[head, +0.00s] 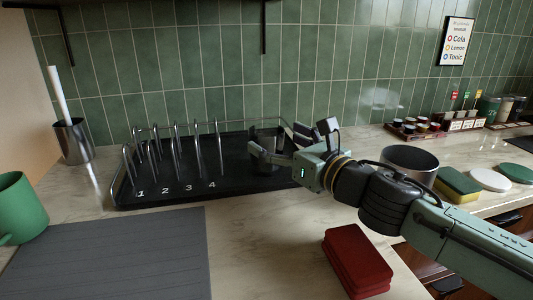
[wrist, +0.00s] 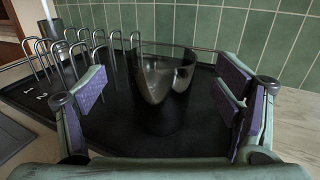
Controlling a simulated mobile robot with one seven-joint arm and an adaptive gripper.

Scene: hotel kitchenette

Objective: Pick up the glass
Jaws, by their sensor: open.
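A dark, see-through glass (wrist: 162,90) stands upright on the black tray of the dish rack (wrist: 205,138). In the wrist view it sits between my two open fingers, with a gap on each side. In the head view the glass (head: 264,142) is at the right end of the rack (head: 170,196), partly hidden behind my gripper (head: 268,150). My gripper (wrist: 165,108) is open, with purple pads facing the glass, and reaches in from the right.
Several upright wire loops, numbered 1 to 4, fill the rack's left part. A red block (head: 357,262), a metal bowl (head: 410,160) and a sponge (head: 457,185) lie near my arm. A grey mat (head: 110,255) and green mug (head: 20,207) are at left.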

